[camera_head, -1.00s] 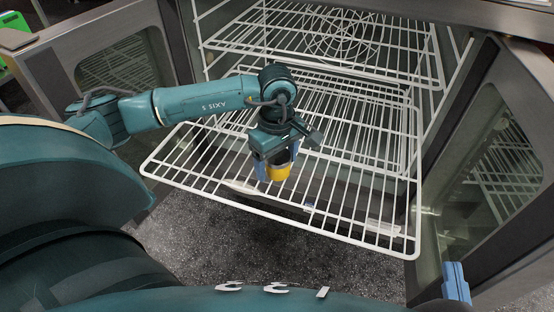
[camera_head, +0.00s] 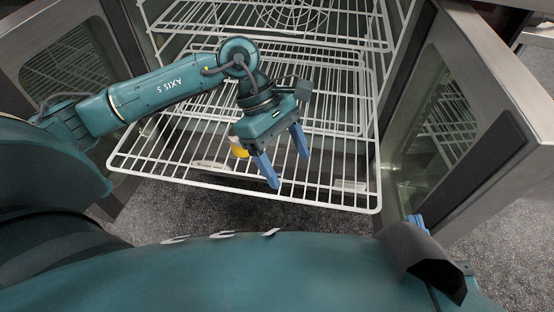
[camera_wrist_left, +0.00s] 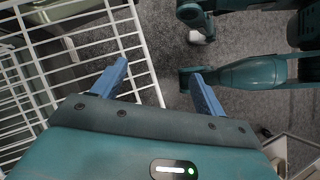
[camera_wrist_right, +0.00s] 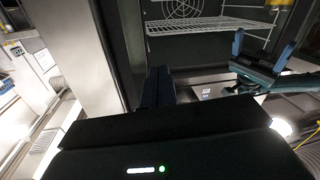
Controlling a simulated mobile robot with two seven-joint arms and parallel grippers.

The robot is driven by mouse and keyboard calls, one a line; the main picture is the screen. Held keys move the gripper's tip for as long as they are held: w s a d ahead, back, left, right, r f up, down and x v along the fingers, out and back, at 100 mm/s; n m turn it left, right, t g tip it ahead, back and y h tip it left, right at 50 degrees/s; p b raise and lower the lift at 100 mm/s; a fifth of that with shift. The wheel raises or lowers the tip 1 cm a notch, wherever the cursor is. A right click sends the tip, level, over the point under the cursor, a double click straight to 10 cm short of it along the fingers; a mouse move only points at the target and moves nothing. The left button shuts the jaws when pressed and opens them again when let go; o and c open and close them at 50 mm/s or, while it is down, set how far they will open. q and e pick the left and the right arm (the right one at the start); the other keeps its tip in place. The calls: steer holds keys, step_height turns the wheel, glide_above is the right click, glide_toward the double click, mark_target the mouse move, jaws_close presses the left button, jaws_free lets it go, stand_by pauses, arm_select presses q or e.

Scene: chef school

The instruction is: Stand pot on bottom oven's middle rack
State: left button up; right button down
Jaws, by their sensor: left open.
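The small pot (camera_head: 238,148), yellow with a greyish part, shows in the head view at the left of my left gripper (camera_head: 287,168), partly hidden by its body. It appears to stand on the pulled-out white wire rack (camera_head: 190,178). My left gripper is open and empty above the rack, its blue fingers pointing down and right, apart from the pot. The left wrist view shows the open fingers (camera_wrist_left: 160,82) with no pot between them. My right gripper (camera_head: 417,222) is by the right oven door; in the right wrist view its fingers (camera_wrist_right: 158,87) are together.
Another wire rack (camera_head: 330,35) sits higher in the oven, with a round fan grille behind. Open oven doors stand at the left (camera_head: 65,40) and right (camera_head: 490,110). Speckled floor (camera_head: 310,222) shows in front of the rack.

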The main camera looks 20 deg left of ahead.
arm_select(q)
steer(key=s+d+r+n+g+h, duration=0.1)
steer(key=s+d+n+g+h, duration=0.1)
steer(key=s+d+h, duration=0.4)
steer(key=d+r+n+t+h, duration=0.6)
steer(key=r+n+t+h, duration=0.35)
steer(key=n, duration=0.85)
steer(key=a+f+n+t+y, duration=0.5)
steer(key=n+y, duration=0.2)
steer(key=n, duration=0.8)
steer(key=w+a+f+n+t+y, duration=0.1)
steer(key=a+f+n+t+y, duration=0.4)
steer(key=n, duration=1)
steer(key=f+t+y, duration=0.1)
steer(key=y, duration=0.2)
steer(key=shift+w, duration=0.3)
steer(key=shift+t, duration=0.25)
